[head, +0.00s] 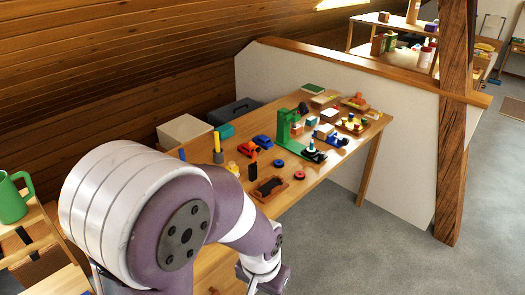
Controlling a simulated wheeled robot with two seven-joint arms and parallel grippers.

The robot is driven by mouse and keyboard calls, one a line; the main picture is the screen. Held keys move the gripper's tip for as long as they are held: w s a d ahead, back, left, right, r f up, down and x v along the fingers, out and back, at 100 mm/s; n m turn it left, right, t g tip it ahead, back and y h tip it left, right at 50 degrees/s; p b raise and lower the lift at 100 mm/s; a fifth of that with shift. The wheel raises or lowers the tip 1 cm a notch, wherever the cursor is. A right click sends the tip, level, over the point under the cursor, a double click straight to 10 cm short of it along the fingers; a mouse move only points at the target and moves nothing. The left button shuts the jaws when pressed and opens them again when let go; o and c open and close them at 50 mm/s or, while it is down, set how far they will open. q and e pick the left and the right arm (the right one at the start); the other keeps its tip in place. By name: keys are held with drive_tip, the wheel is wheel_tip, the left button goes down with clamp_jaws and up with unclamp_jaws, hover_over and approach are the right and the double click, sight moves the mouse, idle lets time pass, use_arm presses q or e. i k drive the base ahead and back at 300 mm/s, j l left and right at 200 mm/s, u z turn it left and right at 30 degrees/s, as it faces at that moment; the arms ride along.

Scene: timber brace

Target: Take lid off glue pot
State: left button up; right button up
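I cannot make out the glue pot or its lid with certainty among the small things on the wooden table (335,158). A small yellow item (232,168) stands near the table's left edge, but it is too small to identify. My white and purple arm fills the lower left foreground and hides the near part of the table. Its wrist end is low in the picture, and no gripper fingers show. My other arm is not seen.
A green stand (290,130), a dark tray (270,187), toy cars and blocks crowd the table. A green mug (13,200) stands on a shelf at left. A white partition (400,165) and timber post (456,130) border the far side.

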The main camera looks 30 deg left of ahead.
sight(231, 166)
drive_tip(key=i+u, duration=0.45)
drive_tip(key=i+l+u, duration=0.15)
drive_tip(key=u, duration=0.3)
drive_tip(key=i+l+u, duration=0.3)
drive_tip(key=u, duration=0.15)
drive_tip(key=i+u, duration=0.2)
drive_tip(key=u, duration=0.2)
drive_tip(key=i+l+u, duration=0.15)
drive_tip(key=u, duration=0.25)
drive_tip(key=i+l+u, duration=0.15)
drive_tip(key=u, duration=0.2)
drive_tip(key=i+l+u, duration=0.15)
drive_tip(key=u, duration=0.25)
